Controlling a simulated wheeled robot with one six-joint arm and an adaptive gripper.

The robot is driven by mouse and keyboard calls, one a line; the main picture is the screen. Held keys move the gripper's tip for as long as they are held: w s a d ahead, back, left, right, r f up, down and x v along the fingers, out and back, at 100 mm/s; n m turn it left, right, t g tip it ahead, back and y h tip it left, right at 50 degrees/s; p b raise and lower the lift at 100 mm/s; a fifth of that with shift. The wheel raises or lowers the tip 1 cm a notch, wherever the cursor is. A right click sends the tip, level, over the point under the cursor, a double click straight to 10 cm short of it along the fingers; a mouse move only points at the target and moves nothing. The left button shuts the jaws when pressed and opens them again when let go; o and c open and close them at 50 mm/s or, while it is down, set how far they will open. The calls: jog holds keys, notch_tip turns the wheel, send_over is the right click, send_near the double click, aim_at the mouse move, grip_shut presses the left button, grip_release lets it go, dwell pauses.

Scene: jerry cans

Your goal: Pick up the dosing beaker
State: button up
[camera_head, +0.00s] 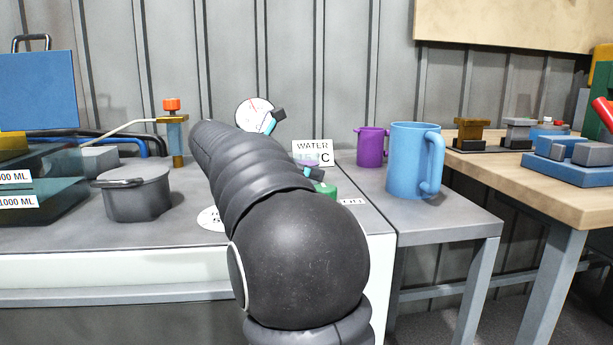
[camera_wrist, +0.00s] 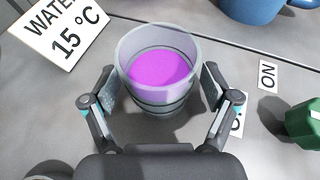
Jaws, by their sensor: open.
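The dosing beaker (camera_wrist: 158,102) is a clear cup with purple liquid in it. It stands upright on the grey worktop in the wrist view. My gripper (camera_wrist: 159,85) is open, with one finger on the left and one on the right of the beaker. The fingers look close to its walls, but I cannot tell whether they touch. In the head view my black arm hides nearly all of the beaker. Parts of my gripper (camera_head: 292,147) show past the arm, beside the water sign.
A "WATER 15 °C" sign (camera_wrist: 62,30) stands behind left of the beaker. A green knob (camera_wrist: 303,125) and an "ON" label (camera_wrist: 268,76) are to the right. A blue jug (camera_head: 409,160) and purple mug (camera_head: 371,147) stand further right. A grey pot (camera_head: 138,194) is left.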

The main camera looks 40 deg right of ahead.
jog(key=shift+d+f, duration=0.1)
jog(key=shift+d, duration=0.1)
jog(key=shift+c, duration=0.2)
jog(key=c, duration=1.4)
jog(key=shift+r, duration=0.2)
